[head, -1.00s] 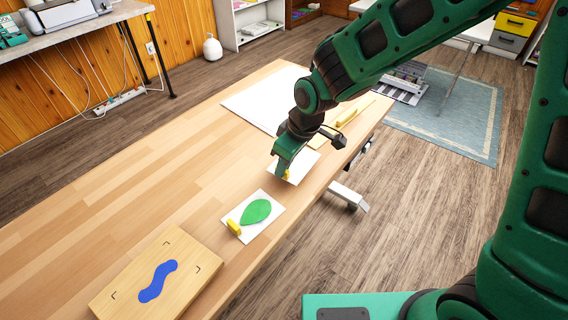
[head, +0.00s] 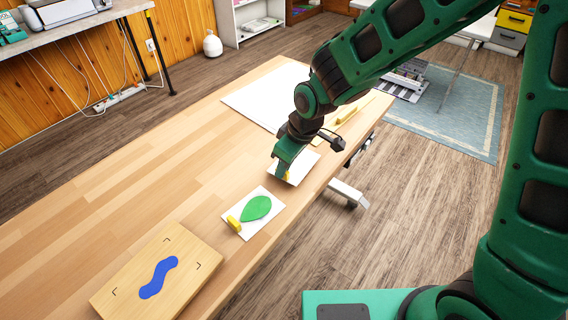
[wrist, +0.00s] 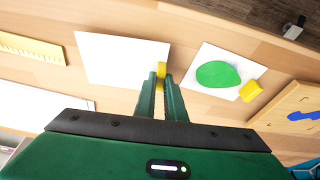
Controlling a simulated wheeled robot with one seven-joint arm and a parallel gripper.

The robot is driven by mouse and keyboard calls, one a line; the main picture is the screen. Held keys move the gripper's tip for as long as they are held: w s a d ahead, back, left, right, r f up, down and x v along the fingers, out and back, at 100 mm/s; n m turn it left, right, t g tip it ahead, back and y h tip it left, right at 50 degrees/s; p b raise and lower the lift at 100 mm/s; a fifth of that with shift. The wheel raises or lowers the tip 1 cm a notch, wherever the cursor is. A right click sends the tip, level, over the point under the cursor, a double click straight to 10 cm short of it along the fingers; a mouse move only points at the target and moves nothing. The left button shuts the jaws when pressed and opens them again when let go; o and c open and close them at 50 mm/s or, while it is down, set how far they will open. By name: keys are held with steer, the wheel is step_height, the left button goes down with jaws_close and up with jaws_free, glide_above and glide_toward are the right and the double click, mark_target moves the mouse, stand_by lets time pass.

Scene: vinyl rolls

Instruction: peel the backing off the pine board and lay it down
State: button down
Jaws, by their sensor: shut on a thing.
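My gripper (head: 284,176) is shut on the yellow tab (wrist: 161,71) of a blank white backing sheet (wrist: 120,58). The sheet also shows in the head view (head: 303,166), low at the table's right edge; whether it lies fully flat on the wood I cannot tell. The pine board (head: 190,285) lies at the near end of the table, apart from my gripper. It bears a blue wavy shape (head: 158,278) and dark corner marks, with no white sheet on it.
Between gripper and board lies a white card (head: 248,229) with a green leaf shape (head: 256,208) and a yellow tab (head: 234,223). A large white sheet (head: 262,95) and a yellow ruler (wrist: 30,47) lie farther along. The table's left side is bare.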

steer(key=shift+f, duration=0.3)
stand_by(0.4)
steer(key=shift+f, duration=0.5)
steer(key=shift+f, duration=0.15)
stand_by(0.4)
steer(key=c, duration=1.7)
jaws_free()
steer(key=shift+c, duration=0.2)
steer(key=shift+o, duration=0.5)
steer(key=o, duration=1.1)
